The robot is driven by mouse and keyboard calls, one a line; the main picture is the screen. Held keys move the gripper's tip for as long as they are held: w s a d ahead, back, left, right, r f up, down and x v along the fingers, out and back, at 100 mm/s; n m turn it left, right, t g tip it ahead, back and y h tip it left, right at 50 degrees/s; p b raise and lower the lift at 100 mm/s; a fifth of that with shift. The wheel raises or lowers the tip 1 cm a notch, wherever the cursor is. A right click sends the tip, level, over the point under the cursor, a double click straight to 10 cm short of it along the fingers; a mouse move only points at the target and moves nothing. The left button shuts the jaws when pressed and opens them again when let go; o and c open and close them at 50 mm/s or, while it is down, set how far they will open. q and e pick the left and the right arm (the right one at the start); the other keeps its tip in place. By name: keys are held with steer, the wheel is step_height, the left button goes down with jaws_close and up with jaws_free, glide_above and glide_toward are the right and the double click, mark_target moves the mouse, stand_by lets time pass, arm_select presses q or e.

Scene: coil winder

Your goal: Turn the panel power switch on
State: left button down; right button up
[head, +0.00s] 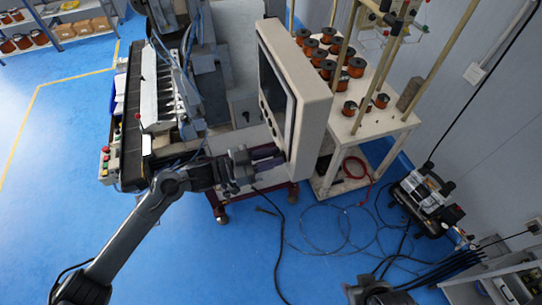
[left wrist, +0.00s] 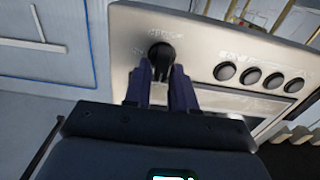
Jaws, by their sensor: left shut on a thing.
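The panel (head: 308,100) is a beige control box with a dark screen, at the centre of the head view. In the left wrist view the panel face (left wrist: 130,40) carries a black rotary power switch (left wrist: 161,55) below a printed label. My left gripper (left wrist: 162,75) is shut on the switch, one dark finger on each side of it. In the head view my left gripper (head: 262,155) reaches the lower part of the panel, and the switch is hidden there.
A cart (head: 350,130) with copper spools stands behind the panel. An air compressor (head: 428,195) is at the right. Cables (head: 340,235) lie on the blue floor. The floor at left is clear.

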arm_select(q)
steer(key=shift+s+d+f+m+b, duration=0.1)
steer(key=shift+s+f+m+b, duration=0.1)
steer(key=shift+m+b, duration=3.1)
steer(key=shift+s+d+f+m+b, duration=0.1)
steer(key=shift+s+f+m+b, duration=0.1)
steer(key=shift+m+b, duration=3.05)
steer(key=shift+s+f+m+b, duration=0.2)
steer(key=shift+m+b, duration=2.35)
steer(key=shift+b, duration=1.5)
steer(key=c, duration=1.1)
jaws_free()
steer(key=shift+c, duration=0.2)
steer(key=b+v, duration=0.1)
steer(key=v, duration=0.9)
steer(key=shift+a, duration=0.35)
